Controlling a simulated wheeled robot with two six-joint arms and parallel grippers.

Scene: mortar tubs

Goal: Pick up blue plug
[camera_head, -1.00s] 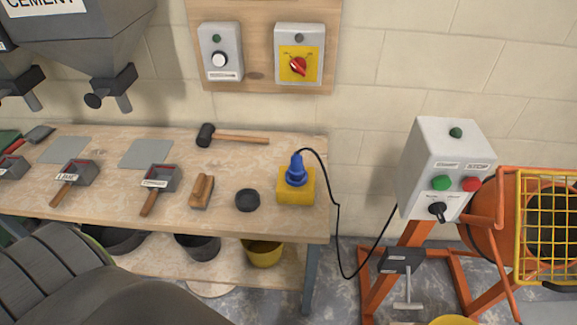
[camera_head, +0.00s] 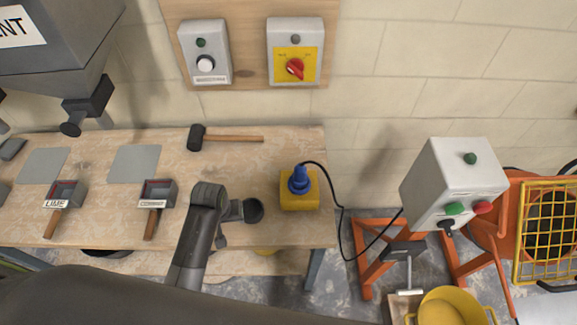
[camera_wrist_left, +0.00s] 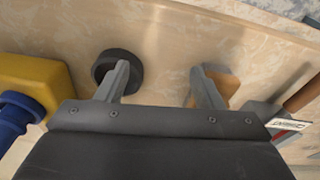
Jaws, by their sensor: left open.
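The blue plug (camera_head: 299,180) stands upright on a yellow block (camera_head: 313,195) at the right end of the workbench, with a black cable running from it. In the left wrist view the blue plug (camera_wrist_left: 14,118) shows at the left edge, beside the yellow block (camera_wrist_left: 40,80), partly cut off. My left gripper (camera_head: 228,222) is over the bench, left of the plug and apart from it. In the wrist view its two fingers (camera_wrist_left: 158,72) are spread, with nothing held between them. My right gripper is not in view.
A black round cup (camera_head: 254,211) is right beside my left gripper. A wooden float (camera_wrist_left: 224,82) shows beyond one finger in the wrist view. A mallet (camera_head: 225,138) lies behind. The cable leads to a grey control box (camera_head: 440,185) on an orange mixer.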

